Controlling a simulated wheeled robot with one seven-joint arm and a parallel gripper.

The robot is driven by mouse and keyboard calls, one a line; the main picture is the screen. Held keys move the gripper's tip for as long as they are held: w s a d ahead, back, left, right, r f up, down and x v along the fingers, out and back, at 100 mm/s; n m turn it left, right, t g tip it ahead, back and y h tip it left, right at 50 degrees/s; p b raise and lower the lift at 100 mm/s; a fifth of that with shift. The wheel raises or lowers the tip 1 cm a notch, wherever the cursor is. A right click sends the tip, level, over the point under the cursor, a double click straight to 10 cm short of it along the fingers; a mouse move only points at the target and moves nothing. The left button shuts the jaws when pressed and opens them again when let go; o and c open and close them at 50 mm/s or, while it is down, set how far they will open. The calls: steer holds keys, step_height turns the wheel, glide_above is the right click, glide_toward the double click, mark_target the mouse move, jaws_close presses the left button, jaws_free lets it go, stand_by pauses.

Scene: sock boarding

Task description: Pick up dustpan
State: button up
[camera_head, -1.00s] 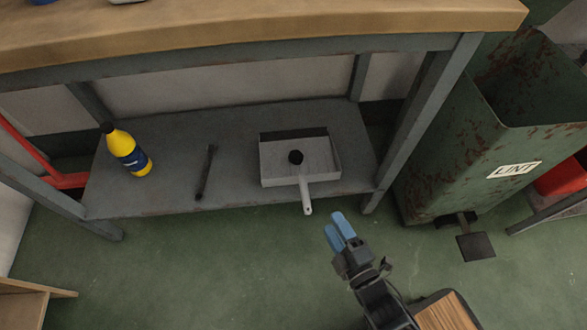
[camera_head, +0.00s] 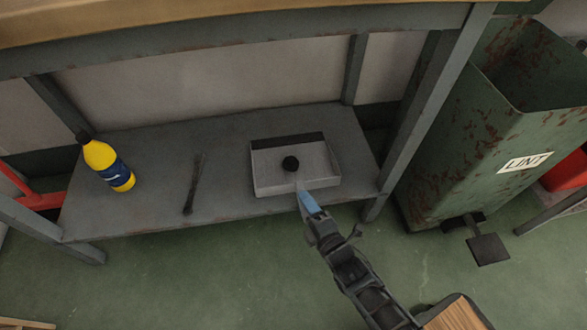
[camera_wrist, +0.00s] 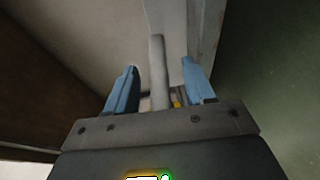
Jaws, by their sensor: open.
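The dustpan (camera_head: 262,180) is a pale grey tray with a black back strip and a dark round knob, lying on the grey lower shelf of the bench. Its pale handle points toward the shelf's front edge. My gripper (camera_head: 307,199) is at the handle's end in the head view and hides part of it. In the wrist view the handle (camera_wrist: 157,72) stands between the two blue fingers of my gripper (camera_wrist: 160,88), with a gap on each side. The gripper is open.
A yellow bottle (camera_head: 108,166) and a dark slim tool (camera_head: 194,184) are on the shelf (camera_head: 150,203) to the left. A bench leg (camera_head: 420,120) stands close on the right. Beyond it is a rusty green lint bin (camera_head: 460,150) with a pedal (camera_head: 488,249).

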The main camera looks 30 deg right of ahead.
steer(key=shift+w, duration=0.5)
steer(key=shift+c, duration=0.4)
jaws_close()
